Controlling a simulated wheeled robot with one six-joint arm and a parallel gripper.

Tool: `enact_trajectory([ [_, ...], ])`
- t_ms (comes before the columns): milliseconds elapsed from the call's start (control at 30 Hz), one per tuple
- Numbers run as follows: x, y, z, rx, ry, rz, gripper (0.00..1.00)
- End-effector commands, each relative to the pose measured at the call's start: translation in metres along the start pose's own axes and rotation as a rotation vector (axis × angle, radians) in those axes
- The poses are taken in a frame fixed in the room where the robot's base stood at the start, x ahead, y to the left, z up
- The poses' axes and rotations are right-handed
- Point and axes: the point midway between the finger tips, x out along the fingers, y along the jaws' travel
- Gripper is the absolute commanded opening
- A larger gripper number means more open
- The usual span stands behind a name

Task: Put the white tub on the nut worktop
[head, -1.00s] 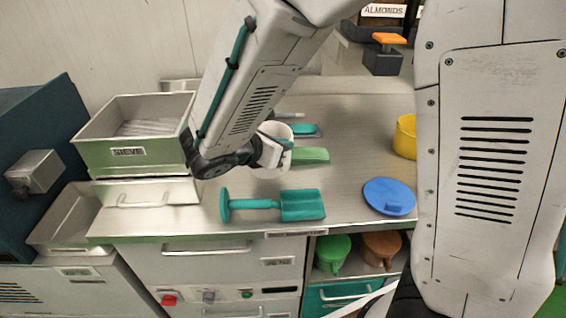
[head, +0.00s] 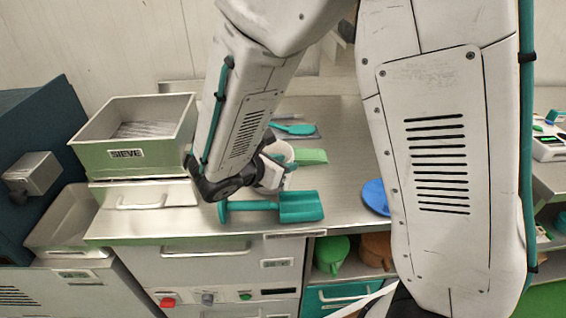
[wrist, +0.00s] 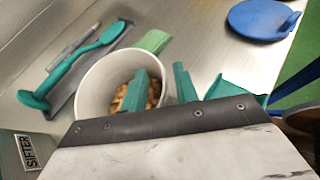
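The white tub (wrist: 105,75) stands on the metal worktop and holds brown nut-like pieces. In the head view the tub (head: 282,150) is mostly hidden behind my arm and gripper. My gripper (wrist: 161,78) has two teal fingers, set apart from each other. In the wrist view one finger is over the tub's mouth and the other is outside its right side, with the tub wall between them. A gap shows between the fingers, and I see no clear contact with the wall. I cannot tell which surface is the nut worktop.
A teal scoop (head: 270,206) lies in front of the tub. A teal spoon (wrist: 80,60) on a dark rest and a green scraper (wrist: 153,41) lie close by. A blue lid (wrist: 260,18) is to the right. A sieve box (head: 125,152) stands at the left.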

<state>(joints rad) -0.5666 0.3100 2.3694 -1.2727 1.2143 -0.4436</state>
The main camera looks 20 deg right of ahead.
Motion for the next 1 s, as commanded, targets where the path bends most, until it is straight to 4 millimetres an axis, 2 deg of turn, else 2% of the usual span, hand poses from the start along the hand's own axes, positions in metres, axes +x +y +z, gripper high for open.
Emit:
enact_trajectory([
  [167, -0.010, 0.001, 0.000, 0.001, 0.000, 0.004, 0.30],
  [267, -0.026, 0.002, 0.000, 0.002, 0.000, 0.006, 0.30],
  [500, -0.078, 0.001, 0.000, 0.001, 0.001, 0.006, 0.30],
  [700, -0.110, 0.001, 0.000, 0.001, 0.001, 0.004, 0.30],
  [833, -0.118, 0.000, 0.000, 0.000, 0.000, 0.002, 0.30],
  [1000, -0.120, -0.001, 0.001, 0.003, 0.002, -0.002, 0.30],
])
